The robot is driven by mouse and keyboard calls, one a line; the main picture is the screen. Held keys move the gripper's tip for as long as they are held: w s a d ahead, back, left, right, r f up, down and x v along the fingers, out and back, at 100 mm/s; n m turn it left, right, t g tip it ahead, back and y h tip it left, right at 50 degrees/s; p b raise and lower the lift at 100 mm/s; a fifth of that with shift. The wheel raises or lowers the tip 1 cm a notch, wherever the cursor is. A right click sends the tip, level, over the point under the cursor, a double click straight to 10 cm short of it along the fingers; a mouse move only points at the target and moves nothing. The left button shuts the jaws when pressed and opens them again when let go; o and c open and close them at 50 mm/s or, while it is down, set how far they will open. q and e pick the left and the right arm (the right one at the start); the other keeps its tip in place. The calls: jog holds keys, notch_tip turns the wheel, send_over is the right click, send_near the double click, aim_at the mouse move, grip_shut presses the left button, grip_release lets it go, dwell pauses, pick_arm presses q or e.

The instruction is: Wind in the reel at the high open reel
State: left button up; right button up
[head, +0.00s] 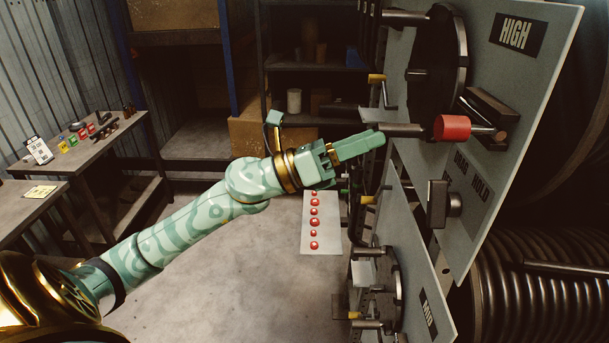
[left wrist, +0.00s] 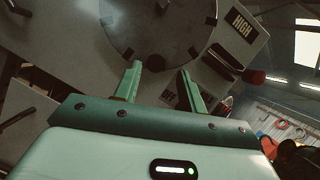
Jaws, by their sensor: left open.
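The high reel (head: 436,62) is a dark upright disc on the grey panel marked HIGH (head: 535,70). Its grey round face also shows in the left wrist view (left wrist: 160,28). A small crank with a yellow grip (head: 377,78) sticks out left of the reel. My left gripper (head: 380,138) is open and empty, just below and left of the reel. In the left wrist view its two fingers (left wrist: 158,72) stand apart, with the disc beyond them. I cannot tell the gap to the reel. My right gripper is not in view.
A red-ended lever (head: 453,127) projects near the gripper. A knob (head: 440,204) sits below by the DRAG and HOLD lettering. A lower reel (head: 385,290) is on the MID panel. A board with red buttons (head: 314,220) stands below the gripper. A table (head: 100,140) is at left.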

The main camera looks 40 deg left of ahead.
pick_arm(q)
jog(key=b+v, duration=0.5)
jog(key=v, duration=0.6)
